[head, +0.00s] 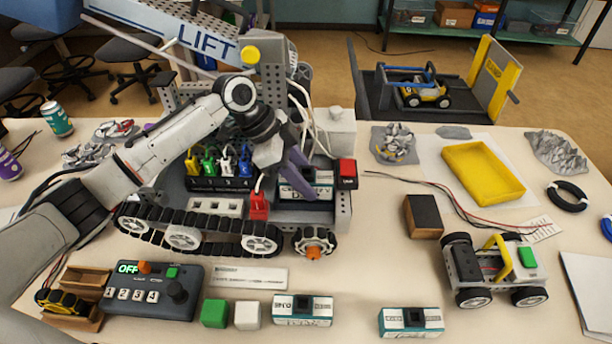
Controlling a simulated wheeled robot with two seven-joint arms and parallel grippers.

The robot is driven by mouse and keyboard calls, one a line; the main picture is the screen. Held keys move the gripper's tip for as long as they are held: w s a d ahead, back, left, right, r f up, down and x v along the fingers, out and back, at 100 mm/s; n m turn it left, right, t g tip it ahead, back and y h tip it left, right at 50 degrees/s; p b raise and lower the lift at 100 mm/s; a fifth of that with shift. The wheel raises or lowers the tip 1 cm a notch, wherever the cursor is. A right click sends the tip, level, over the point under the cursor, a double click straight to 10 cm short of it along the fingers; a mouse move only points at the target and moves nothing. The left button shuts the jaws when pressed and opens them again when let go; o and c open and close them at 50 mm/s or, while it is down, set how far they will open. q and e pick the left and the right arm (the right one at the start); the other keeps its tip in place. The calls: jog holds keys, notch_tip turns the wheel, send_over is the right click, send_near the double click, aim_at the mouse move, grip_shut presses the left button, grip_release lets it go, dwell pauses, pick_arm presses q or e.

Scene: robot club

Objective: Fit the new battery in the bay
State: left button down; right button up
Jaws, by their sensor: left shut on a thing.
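My left gripper (290,172) reaches down over the tracked robot (205,208) and is shut on a white and teal battery (318,192). That battery is at the bay on the robot's right part, and the fingers hide some of it. I cannot tell whether it is fully seated. Two similar batteries lie on the table in front: one (303,310) near the middle and another (411,321) to its right. My right gripper is not in view.
Colored plugs (220,162), a red plug (259,206) and a red switch (347,173) sit close to the arm. A control box (152,292), green block (214,313) and small wheeled robot (492,270) stand nearby. A yellow tray (483,173) lies at the right.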

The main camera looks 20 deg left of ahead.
aim_at(311, 172)
pick_arm(q)
jog(key=shift+f, duration=0.3)
dwell(0.5)
jog(key=shift+s+f, duration=0.2)
jog(key=shift+f, duration=0.45)
dwell(0.3)
jog(key=shift+s+f, duration=0.2)
jog(key=shift+f, duration=0.4)
dwell(0.7)
jog(key=c, duration=1.3)
grip_release()
jog(key=shift+c, duration=0.2)
jog(key=shift+o, duration=1.3)
jog(key=shift+w+d+f, duration=0.1)
jog(key=shift+w, duration=0.05)
jog(key=shift+f, duration=0.1)
jog(key=shift+r+p, duration=0.4)
jog(key=shift+r, duration=0.55)
jog(key=shift+w+r, duration=0.2)
jog(key=shift+r, duration=2.6)
